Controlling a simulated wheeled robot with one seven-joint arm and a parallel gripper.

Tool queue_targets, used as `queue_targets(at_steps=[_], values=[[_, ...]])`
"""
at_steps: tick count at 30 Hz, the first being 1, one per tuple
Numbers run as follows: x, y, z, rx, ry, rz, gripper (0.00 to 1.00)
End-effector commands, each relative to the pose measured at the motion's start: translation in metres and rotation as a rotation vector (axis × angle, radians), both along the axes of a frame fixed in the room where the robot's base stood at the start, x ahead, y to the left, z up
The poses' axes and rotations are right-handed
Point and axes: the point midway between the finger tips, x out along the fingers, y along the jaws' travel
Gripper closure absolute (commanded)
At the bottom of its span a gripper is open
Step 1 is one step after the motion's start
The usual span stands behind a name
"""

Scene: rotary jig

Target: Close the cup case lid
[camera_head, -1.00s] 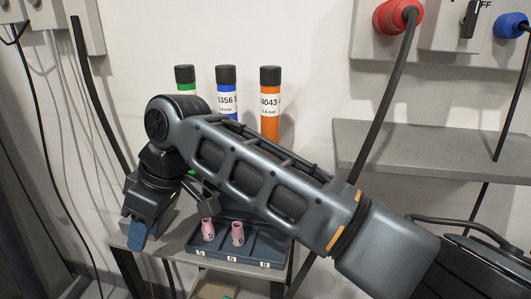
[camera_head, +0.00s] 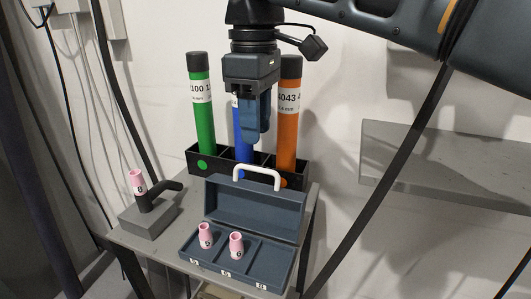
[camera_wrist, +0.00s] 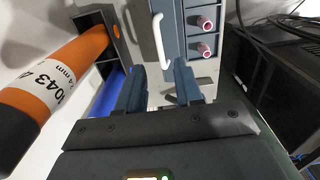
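The dark blue cup case stands open on the small table, with its lid (camera_head: 254,209) raised at the back and a white handle (camera_head: 258,171) on the lid's top edge. The handle also shows in the wrist view (camera_wrist: 160,42). Two pink cups (camera_head: 205,236) (camera_head: 236,245) stand in the left and middle compartments of the case base (camera_head: 262,262); the right one looks empty. My gripper (camera_head: 254,138) points down above and behind the lid, in front of the upright tubes. In the wrist view its fingers (camera_wrist: 158,88) are apart with nothing between them, clear of the handle.
A black rack (camera_head: 204,160) behind the case holds green (camera_head: 202,110), blue (camera_head: 243,150) and orange (camera_head: 288,120) tubes close to my gripper. A torch stand (camera_head: 150,216) with a pink cup is at left. A grey shelf (camera_head: 440,165) juts from the wall at right.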

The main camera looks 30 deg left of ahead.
Motion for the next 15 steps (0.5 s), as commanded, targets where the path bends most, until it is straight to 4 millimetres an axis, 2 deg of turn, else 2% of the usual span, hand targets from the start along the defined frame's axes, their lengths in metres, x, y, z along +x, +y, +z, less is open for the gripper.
queue_targets(at_steps=[9, 15], values=[[0.000, -0.001, -0.049, 0.000, 0.000, -0.001, 0.65], [0.000, 0.000, -0.064, 0.002, 0.001, -0.001, 0.65]])
